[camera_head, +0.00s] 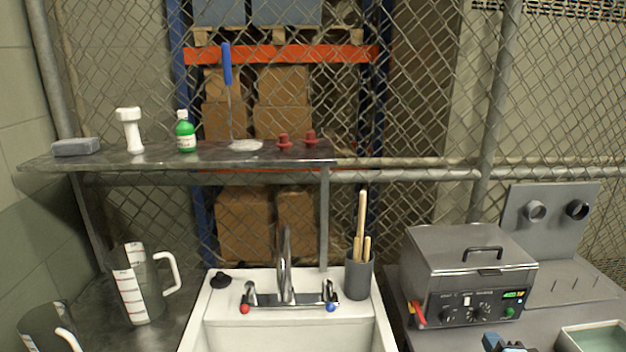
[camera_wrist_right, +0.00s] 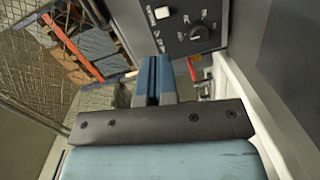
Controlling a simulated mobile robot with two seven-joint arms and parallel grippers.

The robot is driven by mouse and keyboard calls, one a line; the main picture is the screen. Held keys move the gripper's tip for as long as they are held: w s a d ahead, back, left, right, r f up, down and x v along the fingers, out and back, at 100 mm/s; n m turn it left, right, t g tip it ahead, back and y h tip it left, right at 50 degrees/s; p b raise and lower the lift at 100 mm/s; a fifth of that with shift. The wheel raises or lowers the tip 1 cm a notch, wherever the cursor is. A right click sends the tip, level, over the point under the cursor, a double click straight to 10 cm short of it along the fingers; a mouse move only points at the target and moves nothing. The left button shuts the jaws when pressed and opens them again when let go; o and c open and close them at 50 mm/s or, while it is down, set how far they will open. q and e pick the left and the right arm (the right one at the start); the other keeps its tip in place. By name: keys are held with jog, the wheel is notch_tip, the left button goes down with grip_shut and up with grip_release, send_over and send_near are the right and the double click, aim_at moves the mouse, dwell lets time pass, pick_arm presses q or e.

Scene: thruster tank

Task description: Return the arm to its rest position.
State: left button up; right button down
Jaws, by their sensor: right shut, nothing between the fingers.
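My right gripper (camera_head: 502,343) shows at the bottom edge of the head view, low in front of the grey metal tank (camera_head: 468,255) with its lid on. Only a small part of it is in the frame. In the right wrist view the blue fingers of my right gripper (camera_wrist_right: 153,80) are shut together with nothing between them. The tank's control panel (camera_wrist_right: 185,22) with a knob is close by at the top of that view. My left gripper is not in view.
A sink (camera_head: 290,335) with a faucet (camera_head: 286,270) is in the middle. A grey cup with wooden sticks (camera_head: 358,275) stands at its back right. A measuring jug (camera_head: 137,285) stands at left. A tray (camera_head: 596,337) is at bottom right. A shelf (camera_head: 100,158) runs above.

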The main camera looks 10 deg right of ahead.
jog(key=s+a+f+m+g, duration=0.1)
jog(key=s+a+m+g, duration=0.1)
jog(key=s+a+m, duration=0.1)
jog(key=s+a+f+m+g, duration=0.1)
jog(key=s+a+m+g, duration=0.2)
jog(key=s, duration=0.3)
jog(key=s+a+f+m+g+h, duration=0.1)
jog(key=s+a+m+g, duration=0.1)
jog(key=s+a+m, duration=0.1)
jog(key=shift+s+a+f+m, duration=0.1)
jog(key=shift+s+a+m, duration=0.1)
jog(key=shift+s+a, duration=0.3)
jog(key=shift+s+a+f+m, duration=0.1)
jog(key=shift+s+a+m, duration=0.1)
jog(key=shift+s, duration=0.45)
jog(key=s+a+r+m+g+y, duration=0.2)
jog(key=s+a+m+g+y, duration=0.3)
jog(key=s+a, duration=0.7)
jog(key=w+a+f+n+t+y+p, duration=0.1)
jog(key=w+a+f+t+p, duration=0.1)
jog(key=f, duration=0.3)
jog(key=w+a+f+n+t+p, duration=0.1)
jog(key=a+f+n+t+p, duration=0.1)
jog(key=f+t, duration=0.2)
jog(key=shift+w+a+f+y, duration=0.25)
jog(key=shift+w+f+y, duration=0.1)
jog(key=shift+f+y, duration=0.05)
